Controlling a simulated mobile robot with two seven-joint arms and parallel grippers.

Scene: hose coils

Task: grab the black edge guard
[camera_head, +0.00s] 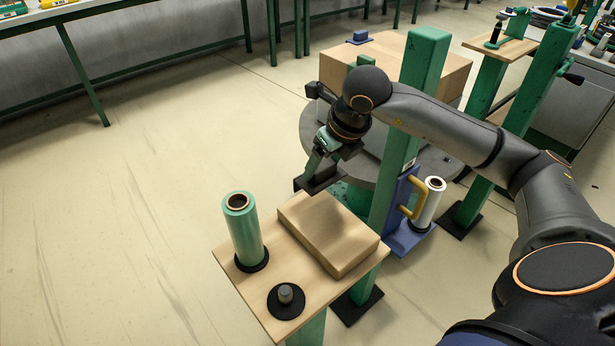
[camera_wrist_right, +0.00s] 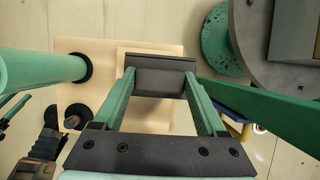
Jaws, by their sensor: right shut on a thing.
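The black edge guard (camera_head: 322,181) is a short dark angled strip. It is between the fingertips of my right gripper (camera_head: 317,168), above the far end of a cardboard box (camera_head: 330,228). In the right wrist view the two green fingers are shut on the ends of the edge guard (camera_wrist_right: 160,80). The guard looks lifted or just at the box's edge; the exact gap to the box is hard to tell.
The box lies on a small wooden table (camera_head: 234,278) with a green roll (camera_head: 242,232) and a black-based peg (camera_head: 286,297). A green post (camera_head: 395,170) stands close to my right arm. A round grey platform (camera_head: 318,128) carries a large carton (camera_head: 440,70). Left floor is clear.

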